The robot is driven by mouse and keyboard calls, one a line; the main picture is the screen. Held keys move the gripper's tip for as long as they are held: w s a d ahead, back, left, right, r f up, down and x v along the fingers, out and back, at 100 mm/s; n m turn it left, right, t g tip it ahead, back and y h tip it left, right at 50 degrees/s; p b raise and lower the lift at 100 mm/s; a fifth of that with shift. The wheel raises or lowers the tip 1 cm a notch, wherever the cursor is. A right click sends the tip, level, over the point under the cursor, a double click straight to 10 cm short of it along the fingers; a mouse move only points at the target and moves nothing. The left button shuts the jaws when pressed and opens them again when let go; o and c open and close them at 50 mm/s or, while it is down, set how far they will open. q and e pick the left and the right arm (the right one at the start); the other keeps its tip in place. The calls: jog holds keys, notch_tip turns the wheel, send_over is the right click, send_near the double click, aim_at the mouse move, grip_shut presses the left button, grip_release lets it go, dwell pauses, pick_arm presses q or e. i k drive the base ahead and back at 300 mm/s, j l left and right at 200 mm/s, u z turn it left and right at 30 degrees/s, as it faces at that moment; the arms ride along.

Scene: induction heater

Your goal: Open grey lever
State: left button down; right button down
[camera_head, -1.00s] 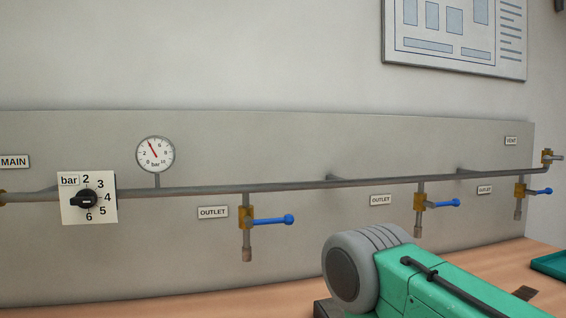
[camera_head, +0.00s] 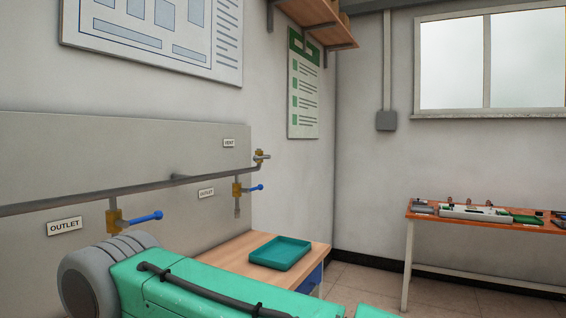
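A small grey lever (camera_head: 265,157) sits on the brass vent valve (camera_head: 258,161) at the right end of the pipe, below the VENT label (camera_head: 229,143). It is small in the picture and seems to stick out to the right, roughly level. Neither of my grippers shows in the head view, so nothing is seen touching the lever. A green and grey part of my own body fills the lower left of the view.
Two outlet valves with blue levers (camera_head: 146,217) (camera_head: 254,188) hang from the grey pipe (camera_head: 60,203). A teal tray (camera_head: 280,253) lies on the wooden bench (camera_head: 225,257) below. An orange-topped table (camera_head: 480,221) stands at the right. Floor (camera_head: 360,285) shows clear between bench and table.

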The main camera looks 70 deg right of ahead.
aim_at(256, 158)
jog(key=l+z, duration=0.1)
jog(key=l, duration=1.7)
jog(key=i+l+z, duration=0.15)
jog(key=l, duration=1.6)
jog(key=i+z, duration=0.05)
